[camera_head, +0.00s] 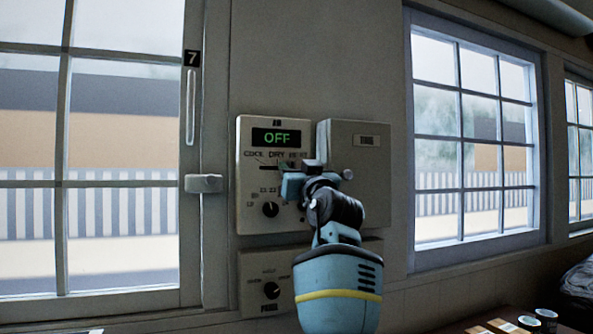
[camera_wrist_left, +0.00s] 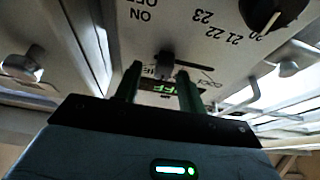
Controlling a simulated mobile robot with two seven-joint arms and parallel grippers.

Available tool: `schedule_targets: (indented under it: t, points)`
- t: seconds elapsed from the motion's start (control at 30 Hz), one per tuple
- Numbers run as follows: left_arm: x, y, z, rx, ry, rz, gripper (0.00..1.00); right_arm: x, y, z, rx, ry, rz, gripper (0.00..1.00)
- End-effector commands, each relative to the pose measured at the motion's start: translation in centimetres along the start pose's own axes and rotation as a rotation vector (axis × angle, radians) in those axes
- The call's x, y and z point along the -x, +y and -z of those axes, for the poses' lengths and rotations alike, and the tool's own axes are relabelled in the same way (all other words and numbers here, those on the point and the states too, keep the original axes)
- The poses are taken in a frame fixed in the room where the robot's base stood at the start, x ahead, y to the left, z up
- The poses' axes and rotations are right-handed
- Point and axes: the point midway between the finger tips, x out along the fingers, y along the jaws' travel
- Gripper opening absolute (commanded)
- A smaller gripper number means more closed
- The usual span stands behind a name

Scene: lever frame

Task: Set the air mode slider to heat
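The wall control panel (camera_head: 246,185) has a green OFF display and a row of mode labels with a horizontal slot (camera_head: 262,167) under them. My left gripper (camera_head: 302,172) is at the right part of this row and hides the slider there. In the left wrist view the picture is upside down; a dark slider knob (camera_wrist_left: 165,62) stands at the left end of the visible slot, near letters that look like HEAT. The left gripper's fingers (camera_wrist_left: 160,82) are apart, one on each side of the knob's line. I cannot tell if either touches it. My right gripper is out of view.
A round dial (camera_head: 270,209) is below the slot. A window latch (camera_head: 203,183) juts out at left.

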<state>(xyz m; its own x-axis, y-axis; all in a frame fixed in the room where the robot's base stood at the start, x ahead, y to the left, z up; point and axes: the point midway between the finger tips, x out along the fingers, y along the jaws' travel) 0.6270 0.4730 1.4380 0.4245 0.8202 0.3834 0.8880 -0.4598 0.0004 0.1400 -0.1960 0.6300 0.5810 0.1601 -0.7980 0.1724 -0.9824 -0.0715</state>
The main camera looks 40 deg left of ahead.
Motion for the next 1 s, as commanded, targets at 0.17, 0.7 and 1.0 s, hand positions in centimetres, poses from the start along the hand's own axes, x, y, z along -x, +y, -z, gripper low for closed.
schedule_targets:
  t: [0.17,0.7,1.0]
  points:
    - [2.5,0.2,-0.4,-0.001,-0.001,-0.004,0.4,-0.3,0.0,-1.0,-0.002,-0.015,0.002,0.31]
    - [7.6,0.1,-0.1,0.001,0.0,-0.004,0.4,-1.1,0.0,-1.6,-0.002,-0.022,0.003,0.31]
    - [7.5,0.1,0.0,0.001,0.0,-0.003,0.4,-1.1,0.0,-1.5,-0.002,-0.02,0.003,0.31]
